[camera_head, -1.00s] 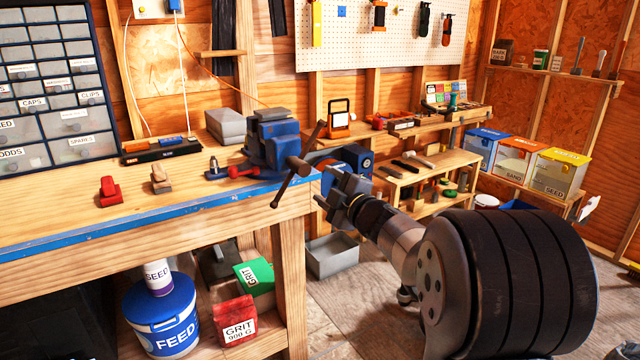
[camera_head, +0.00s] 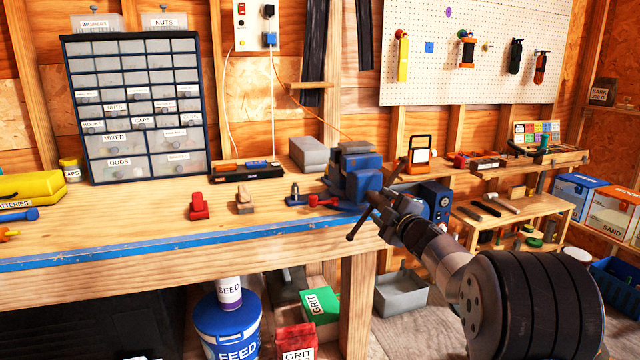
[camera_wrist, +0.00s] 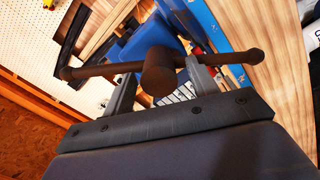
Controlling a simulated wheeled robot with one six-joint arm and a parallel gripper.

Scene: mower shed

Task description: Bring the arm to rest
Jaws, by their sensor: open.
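My gripper (camera_head: 378,208) is at the end of my arm, in front of the blue bench vise (camera_head: 352,172), overlapping its front end in the head view. In the wrist view my gripper (camera_wrist: 164,88) has its two grey fingers apart, with nothing held. The vise's dark handle bar (camera_wrist: 105,70) crosses the wrist view close to the fingertips, and the round screw end (camera_wrist: 160,70) shows between them. I cannot tell whether the fingers touch the bar. The bar's lower end (camera_head: 352,236) shows below my gripper in the head view.
The workbench's blue front edge (camera_head: 200,245) runs left of my arm. A red clamp-like item (camera_head: 199,206) and a drawer cabinet (camera_head: 135,110) stand on it. Below are a feed bucket (camera_head: 227,327) and a grey bin (camera_head: 401,293). A low shelf (camera_head: 520,208) stands right.

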